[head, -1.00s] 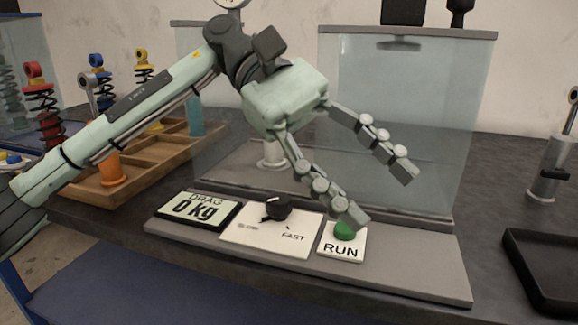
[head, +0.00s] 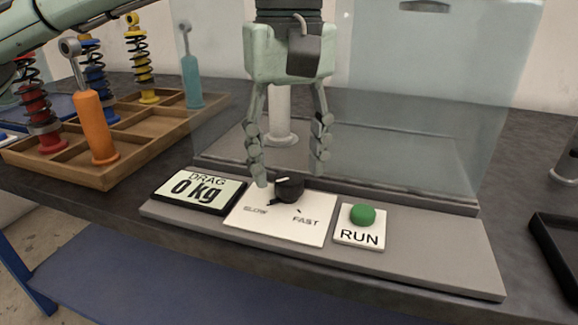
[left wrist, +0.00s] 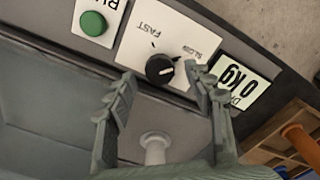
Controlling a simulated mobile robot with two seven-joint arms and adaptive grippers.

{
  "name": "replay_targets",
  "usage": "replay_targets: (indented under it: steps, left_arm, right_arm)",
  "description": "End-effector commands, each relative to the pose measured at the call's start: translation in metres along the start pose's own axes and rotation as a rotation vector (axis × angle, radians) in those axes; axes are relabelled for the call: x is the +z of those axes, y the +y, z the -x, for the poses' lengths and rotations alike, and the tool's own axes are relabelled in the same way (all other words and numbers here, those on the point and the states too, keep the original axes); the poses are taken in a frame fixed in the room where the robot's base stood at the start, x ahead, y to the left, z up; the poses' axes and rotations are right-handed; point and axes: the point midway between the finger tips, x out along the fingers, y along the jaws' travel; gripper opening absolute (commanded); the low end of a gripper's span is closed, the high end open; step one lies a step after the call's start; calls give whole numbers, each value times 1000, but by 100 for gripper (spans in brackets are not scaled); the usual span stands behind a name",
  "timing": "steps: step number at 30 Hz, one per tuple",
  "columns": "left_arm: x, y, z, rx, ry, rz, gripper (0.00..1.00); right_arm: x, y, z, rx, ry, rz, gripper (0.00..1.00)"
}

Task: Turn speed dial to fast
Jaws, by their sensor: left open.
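The black speed dial (head: 289,188) sits on a white panel (head: 275,226) marked SLOW on the left and FAST on the right. In the head view its dark pointer end lies on the left, toward SLOW. My left gripper (head: 289,178) is open and points down, with one finger left of the dial and the other behind it to the right. In the left wrist view the dial (left wrist: 160,69) lies ahead of and between the open fingers (left wrist: 165,80). I cannot tell whether a finger touches it. My right gripper is not in view.
A DRAG display (head: 199,190) reading 0 kg is left of the panel; a green RUN button (head: 362,215) is right of it. A clear guard (head: 420,120) stands behind. A wooden tray (head: 95,176) with several shock absorbers is at left, a black tray (head: 556,255) at right.

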Motion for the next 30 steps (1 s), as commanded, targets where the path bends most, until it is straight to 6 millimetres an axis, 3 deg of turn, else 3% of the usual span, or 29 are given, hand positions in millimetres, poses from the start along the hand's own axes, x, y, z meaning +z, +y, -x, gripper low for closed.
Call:
replay_targets:
  steps: [4,13,24,30]
  left_arm:
    - [0,0,-12,0,-1,-1,53]
    - [0,0,-14,1,-1,0,51]
    - [0,0,-14,1,-2,0,5]
    - [0,0,-14,1,-2,8,3]
  right_arm:
    - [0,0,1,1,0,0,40]
    - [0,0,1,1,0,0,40]
    - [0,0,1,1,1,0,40]
    - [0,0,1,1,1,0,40]
